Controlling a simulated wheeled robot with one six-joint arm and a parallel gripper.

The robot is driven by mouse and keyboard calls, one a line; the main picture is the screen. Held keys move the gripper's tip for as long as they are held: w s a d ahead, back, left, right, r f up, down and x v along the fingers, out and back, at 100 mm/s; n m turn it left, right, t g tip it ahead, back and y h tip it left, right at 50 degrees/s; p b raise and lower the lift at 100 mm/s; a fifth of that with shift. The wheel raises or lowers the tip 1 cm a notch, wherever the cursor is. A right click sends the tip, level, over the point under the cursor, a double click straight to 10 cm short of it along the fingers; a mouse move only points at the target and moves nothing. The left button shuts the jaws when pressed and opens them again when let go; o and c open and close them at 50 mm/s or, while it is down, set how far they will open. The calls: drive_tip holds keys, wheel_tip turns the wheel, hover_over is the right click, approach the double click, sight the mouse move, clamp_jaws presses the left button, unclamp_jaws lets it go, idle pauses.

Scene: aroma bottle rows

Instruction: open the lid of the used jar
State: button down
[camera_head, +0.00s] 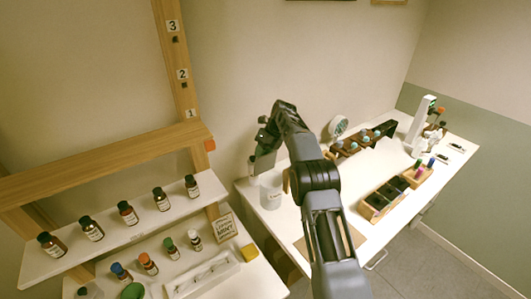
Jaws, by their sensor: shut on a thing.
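The used jar (270,198) looks like a pale, clear-walled pot with a small label. It stands on the left end of the white table. My gripper (264,160) is just above and behind the jar's top, at the end of my arm reaching in from the lower right. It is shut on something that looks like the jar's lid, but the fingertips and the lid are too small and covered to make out. I cannot tell whether the lid is on the jar or clear of it.
Several dark bottles stand on the white shelf (120,238) at left, with more bottles and a white tray (203,277) below. A dark rack (364,140), a wooden box (384,199) and a white stand (421,125) are on the white table (296,218). My arm covers the table's middle.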

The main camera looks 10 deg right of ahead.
drive_tip(key=shift+w+a+f+g, duration=0.1)
drive_tip(key=shift+w+a+g, duration=0.05)
drive_tip(key=shift+w+g, duration=0.15)
idle(0.4)
drive_tip(key=c, duration=0.9)
unclamp_jaws()
drive_tip(key=shift+o, duration=0.2)
drive_tip(key=shift+s, duration=0.15)
